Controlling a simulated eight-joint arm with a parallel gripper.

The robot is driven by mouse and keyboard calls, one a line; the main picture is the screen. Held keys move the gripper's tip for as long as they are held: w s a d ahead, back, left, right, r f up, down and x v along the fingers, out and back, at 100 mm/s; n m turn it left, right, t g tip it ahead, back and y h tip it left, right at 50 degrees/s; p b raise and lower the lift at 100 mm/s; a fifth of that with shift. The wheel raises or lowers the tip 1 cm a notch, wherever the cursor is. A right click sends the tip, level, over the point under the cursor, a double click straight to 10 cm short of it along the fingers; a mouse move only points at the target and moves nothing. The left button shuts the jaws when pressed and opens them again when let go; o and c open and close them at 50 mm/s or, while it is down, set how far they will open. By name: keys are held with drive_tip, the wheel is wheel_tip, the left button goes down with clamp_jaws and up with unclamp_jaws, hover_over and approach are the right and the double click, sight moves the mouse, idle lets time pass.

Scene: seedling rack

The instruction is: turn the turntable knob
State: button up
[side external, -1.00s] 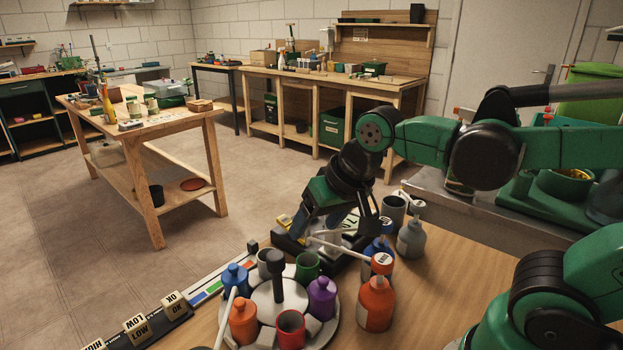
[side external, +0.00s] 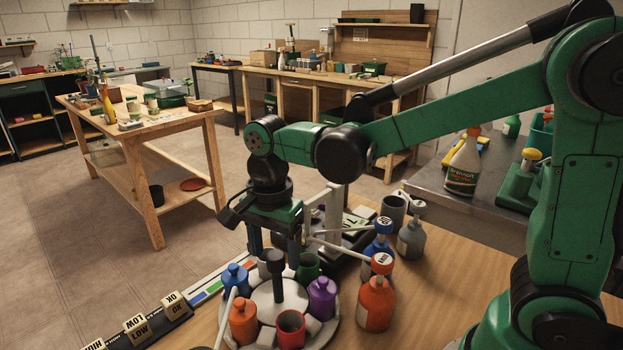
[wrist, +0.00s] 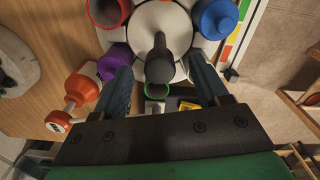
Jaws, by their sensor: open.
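The turntable (side external: 278,312) is a pale round plate ringed by coloured cups and bottles, at bottom centre of the side view. Its dark upright knob (side external: 277,262) stands at the middle, and shows in the wrist view (wrist: 160,66) on the pale hub (wrist: 130,28). My gripper (side external: 275,245) points down at the turntable's far side, close to the knob. Its blue fingers are spread apart and empty. In the wrist view the knob appears between the fingertips (wrist: 161,68). I cannot tell whether either finger touches it, or their exact height.
Around the knob stand an orange bottle (side external: 243,323), a blue bottle (side external: 235,277), a red cup (side external: 290,328) and a purple bottle (side external: 322,297). A larger orange bottle (side external: 376,303) stands just right. A label rail (side external: 165,318) lies to the left.

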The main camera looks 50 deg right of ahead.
drive_tip(key=shift+f, duration=0.3)
clamp_jaws()
